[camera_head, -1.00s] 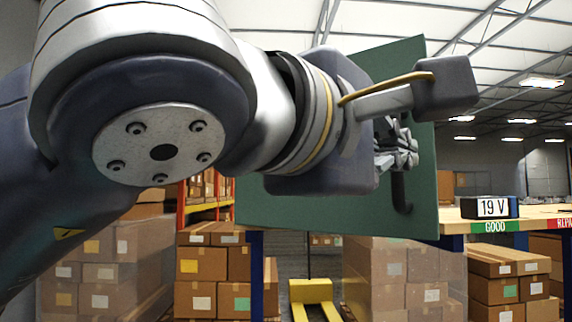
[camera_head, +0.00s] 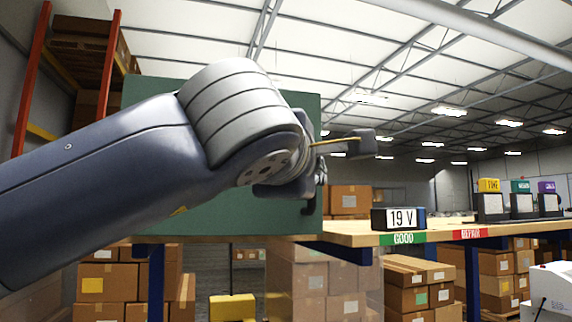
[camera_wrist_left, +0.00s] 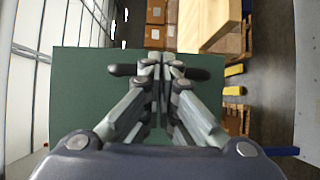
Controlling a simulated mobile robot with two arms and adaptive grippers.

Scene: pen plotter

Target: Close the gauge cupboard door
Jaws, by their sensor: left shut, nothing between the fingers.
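The green door panel (camera_head: 225,222) stands upright at the left of the head view, behind my left arm. Its dark bar handle (camera_head: 309,206) shows near the panel's right edge. My left gripper (camera_head: 321,178) is partly hidden by its own wrist, close to the handle. In the left wrist view, the gripper's fingers (camera_wrist_left: 161,68) are shut and empty in front of the green panel (camera_wrist_left: 75,90). The handle (camera_wrist_left: 201,74) sticks out on both sides of the fingertips; whether they touch it I cannot tell. The cupboard's inside is hidden. My right gripper is out of view.
A wooden bench (camera_head: 350,233) extends right of the panel, with a box reading "19 V" (camera_head: 398,219) near green GOOD and red REPAIR labels. Coloured boxes on dark stands (camera_head: 521,205) are farther right. Stacked cartons (camera_head: 415,285) and a red rack (camera_head: 30,80) stand around.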

